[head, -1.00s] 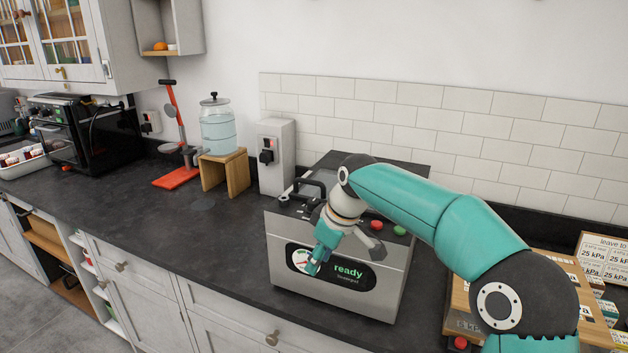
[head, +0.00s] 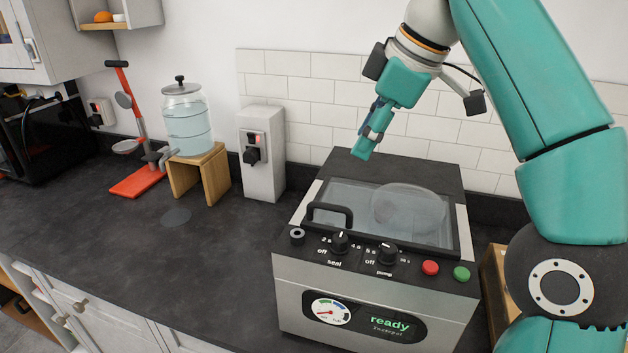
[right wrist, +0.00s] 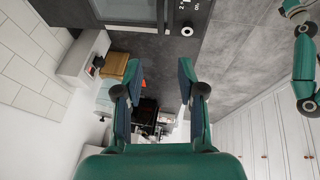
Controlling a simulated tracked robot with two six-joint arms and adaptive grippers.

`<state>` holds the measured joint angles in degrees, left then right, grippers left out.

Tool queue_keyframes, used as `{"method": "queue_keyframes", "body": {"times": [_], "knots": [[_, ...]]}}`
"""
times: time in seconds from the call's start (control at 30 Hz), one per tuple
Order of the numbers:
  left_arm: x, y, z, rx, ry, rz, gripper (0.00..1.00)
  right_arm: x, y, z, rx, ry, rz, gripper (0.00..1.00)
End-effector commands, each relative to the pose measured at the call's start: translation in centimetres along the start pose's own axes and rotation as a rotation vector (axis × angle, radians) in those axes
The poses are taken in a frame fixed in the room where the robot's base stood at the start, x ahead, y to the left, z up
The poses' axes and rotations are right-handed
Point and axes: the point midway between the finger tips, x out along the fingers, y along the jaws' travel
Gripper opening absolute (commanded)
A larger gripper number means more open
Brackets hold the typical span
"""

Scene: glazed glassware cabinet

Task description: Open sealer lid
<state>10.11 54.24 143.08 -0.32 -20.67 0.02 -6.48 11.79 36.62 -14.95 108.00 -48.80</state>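The silver and black sealer (head: 290,290) stands on the dark counter, its display reading "ready". Its clear lid (head: 345,192) is down, with a black handle (head: 330,214) at its front left. A rounded clear shape shows in or under the glass. My right gripper (head: 364,150) is above and behind the lid, pointing down and left, apart from the handle. In the right wrist view my right gripper (right wrist: 160,88) is open, with nothing between its fingers. A corner of the sealer (right wrist: 175,15) shows at the top of that view. My left gripper is not in the head view.
A grey switch box (head: 262,165) stands left of the sealer. Further left are a wooden stand (head: 220,178) with a water dispenser (head: 186,125) and a red-based tool (head: 135,182). A tiled wall (head: 310,95) is behind.

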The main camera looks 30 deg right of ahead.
Motion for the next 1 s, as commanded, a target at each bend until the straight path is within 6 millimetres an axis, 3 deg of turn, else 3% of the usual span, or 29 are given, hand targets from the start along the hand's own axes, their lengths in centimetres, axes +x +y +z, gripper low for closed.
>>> {"method": "queue_keyframes", "body": {"times": [0.1,0.23,0.8,1.0], "knots": [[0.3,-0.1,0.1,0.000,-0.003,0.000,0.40,-1.0,-0.5,1.1,0.005,0.003,0.008,0.39],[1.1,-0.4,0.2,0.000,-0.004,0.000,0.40,0.4,-0.3,1.5,0.013,0.000,0.009,0.39],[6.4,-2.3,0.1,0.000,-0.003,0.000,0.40,12.1,-0.1,1.5,0.017,-0.004,0.007,0.39],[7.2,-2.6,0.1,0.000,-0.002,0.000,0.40,14.8,0.0,1.4,0.017,-0.003,0.008,0.39]]}}
